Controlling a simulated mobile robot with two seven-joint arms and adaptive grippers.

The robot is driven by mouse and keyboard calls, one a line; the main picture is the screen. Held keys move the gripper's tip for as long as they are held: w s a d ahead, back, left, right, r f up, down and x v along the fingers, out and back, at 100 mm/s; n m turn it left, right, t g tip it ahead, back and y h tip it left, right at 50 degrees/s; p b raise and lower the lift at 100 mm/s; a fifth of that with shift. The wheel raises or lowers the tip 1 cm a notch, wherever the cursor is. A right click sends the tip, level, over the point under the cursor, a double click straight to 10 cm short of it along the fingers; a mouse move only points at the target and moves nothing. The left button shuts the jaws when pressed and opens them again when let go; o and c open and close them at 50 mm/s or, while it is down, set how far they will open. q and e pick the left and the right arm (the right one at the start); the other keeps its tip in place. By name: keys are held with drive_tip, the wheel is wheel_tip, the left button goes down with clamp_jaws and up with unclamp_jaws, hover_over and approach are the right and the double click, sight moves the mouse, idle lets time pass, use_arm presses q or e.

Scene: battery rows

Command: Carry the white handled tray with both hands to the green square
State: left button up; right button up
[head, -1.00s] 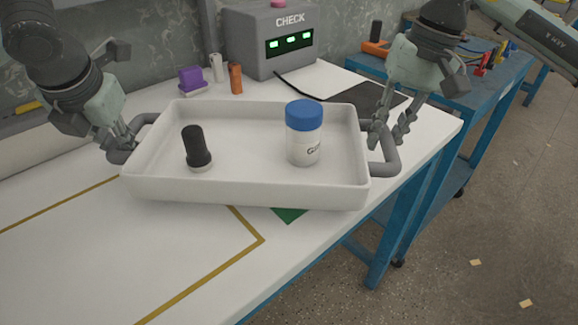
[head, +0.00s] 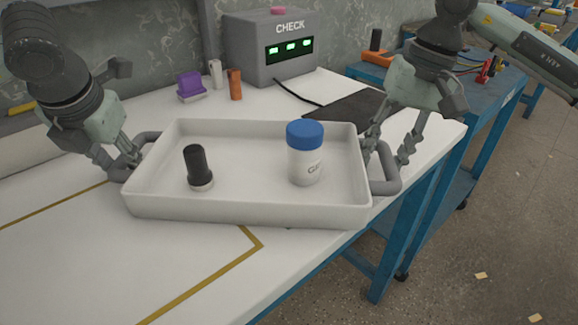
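The white tray (head: 250,210) sits low, apparently resting on the white table, with a grey handle at each end. A blue-lidded white jar (head: 305,165) and a black cylinder with a pale base (head: 197,165) stand upright in it. The green square is hidden, apparently under the tray. My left gripper (head: 128,162) is at the left handle (head: 148,137), its fingers looking spread around it. My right gripper (head: 388,158) is open, its fingers apart on either side of the right handle (head: 385,187).
A grey CHECK box (head: 270,50) with green lights stands at the back, its cable reaching a dark mat (head: 345,110). A purple block (head: 190,84) and an orange cylinder (head: 235,84) stand behind the tray. Yellow-brown lines (head: 205,282) mark the table's front, which is clear.

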drive_tip(key=shift+r, duration=0.2)
use_arm(q)
drive_tip(key=v, duration=1.1)
drive_tip(key=shift+r, duration=0.25)
use_arm(e)
wheel_tip(320, 180, up, 12)
drive_tip(key=d, duration=0.2)
drive_tip(key=shift+s+d+f, duration=0.15)
drive_tip(key=shift+f, duration=0.1)
